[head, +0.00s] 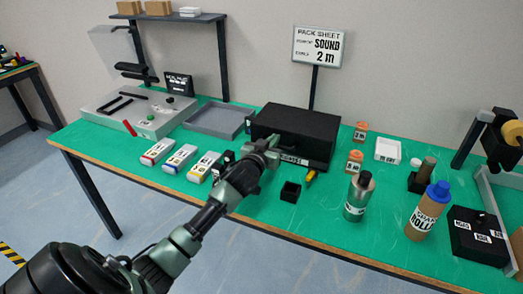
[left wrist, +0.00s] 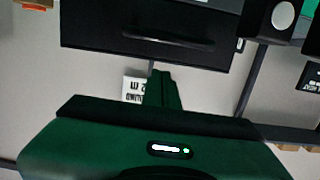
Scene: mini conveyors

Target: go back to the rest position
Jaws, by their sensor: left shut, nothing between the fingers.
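My left gripper (head: 268,146) is on the end of the arm that reaches up from the lower left in the head view. It is in front of the black box (head: 297,126) on the green bench, and covers part of the box's front. In the left wrist view its shut fingers (left wrist: 164,88) show dark green, with nothing between them. The box's dark front with a long handle (left wrist: 168,42) shows beyond the fingers. I cannot tell whether the gripper touches the box. My right gripper is in neither view.
The green bench (head: 130,194) holds several white cartons left of my arm and a grey tray (head: 217,121) behind. A pack sheet sign (head: 319,47) rises behind the box.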

